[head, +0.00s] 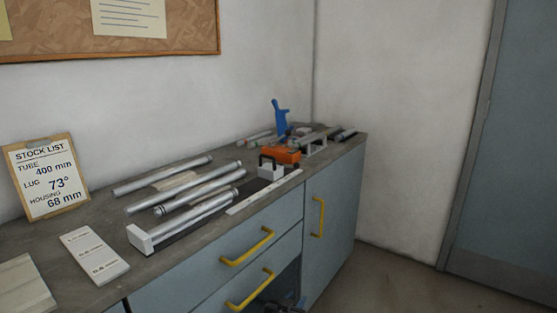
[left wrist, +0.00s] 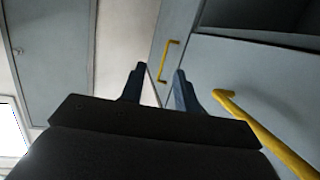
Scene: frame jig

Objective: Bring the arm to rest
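My left gripper (head: 285,306) shows only partly at the bottom edge of the head view, low in front of the bench cabinet. In the left wrist view its two dark blue fingers (left wrist: 159,85) stand apart with nothing between them. It is open and empty. A yellow handle (left wrist: 262,135) runs close by on the right of the fingers in that view. Another yellow handle (left wrist: 168,60) shows beyond the fingertips, and I cannot tell whether any finger touches the cabinet. My right gripper is in neither view.
The bench top (head: 95,205) holds several metal tubes (head: 185,188), a stock list board (head: 43,177), a white label card (head: 94,254) and an orange tool (head: 280,155). Below are drawers (head: 200,285) with yellow handles and a dark gap. Open floor (head: 390,280) lies right.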

